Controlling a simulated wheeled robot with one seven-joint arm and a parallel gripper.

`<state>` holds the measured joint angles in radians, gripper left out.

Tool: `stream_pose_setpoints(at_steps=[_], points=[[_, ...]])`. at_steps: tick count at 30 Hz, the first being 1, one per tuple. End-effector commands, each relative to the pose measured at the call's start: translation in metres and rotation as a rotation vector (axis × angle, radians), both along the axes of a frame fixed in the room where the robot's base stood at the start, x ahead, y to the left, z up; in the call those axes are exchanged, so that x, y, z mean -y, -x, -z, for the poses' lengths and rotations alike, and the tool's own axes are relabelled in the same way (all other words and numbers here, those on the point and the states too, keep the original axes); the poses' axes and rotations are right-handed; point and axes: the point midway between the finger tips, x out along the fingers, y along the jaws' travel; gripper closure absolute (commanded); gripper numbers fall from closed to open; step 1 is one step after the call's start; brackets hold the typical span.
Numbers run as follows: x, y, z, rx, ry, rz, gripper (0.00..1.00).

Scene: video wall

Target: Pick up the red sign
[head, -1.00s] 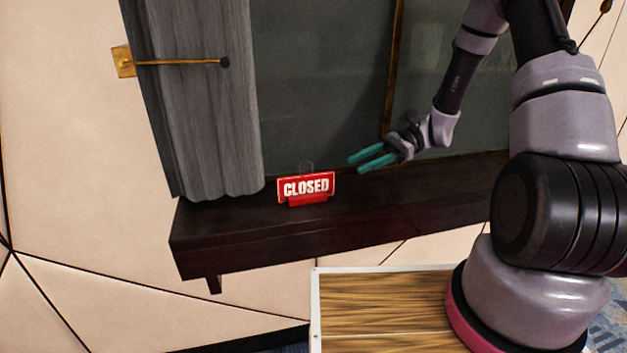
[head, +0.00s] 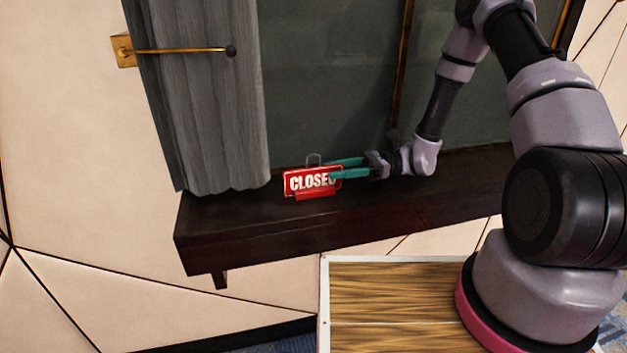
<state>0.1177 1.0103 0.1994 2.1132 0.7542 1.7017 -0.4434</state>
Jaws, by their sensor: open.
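The red sign (head: 303,183), with "CLOSED" in white letters and a wire loop on top, stands on a dark wooden window sill (head: 230,225). My gripper (head: 332,169) has teal fingers and comes in from the right, level with the sign. Its fingers are open. The nearer finger passes in front of the sign's right end and covers the last letter. The farther finger is at the sign's upper right edge, partly behind it. I cannot tell whether either finger touches the sign.
A grey curtain (head: 215,110) hangs just left of the sign, with a brass tieback rod (head: 185,50). Dark window glass (head: 325,70) is behind the sill. A wooden-topped box (head: 390,295) with a white edge stands below. The sill is clear left of the sign.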

Motion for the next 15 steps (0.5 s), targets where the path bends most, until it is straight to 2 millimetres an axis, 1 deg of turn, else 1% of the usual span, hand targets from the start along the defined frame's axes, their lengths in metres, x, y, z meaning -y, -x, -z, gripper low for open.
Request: stream_pose_setpoints(at_steps=[1, 3, 6, 14, 15], points=[[-0.009, 0.003, 0.0, 0.0, 0.0, -0.004, 0.57], [-0.018, 0.005, 0.0, 0.0, 0.001, -0.004, 0.57], [-0.026, 0.008, 0.0, 0.0, 0.001, -0.002, 0.57], [-0.029, 0.008, 0.0, 0.0, 0.001, 0.0, 0.57], [-0.028, 0.008, 0.0, 0.0, 0.001, 0.0, 0.73]])
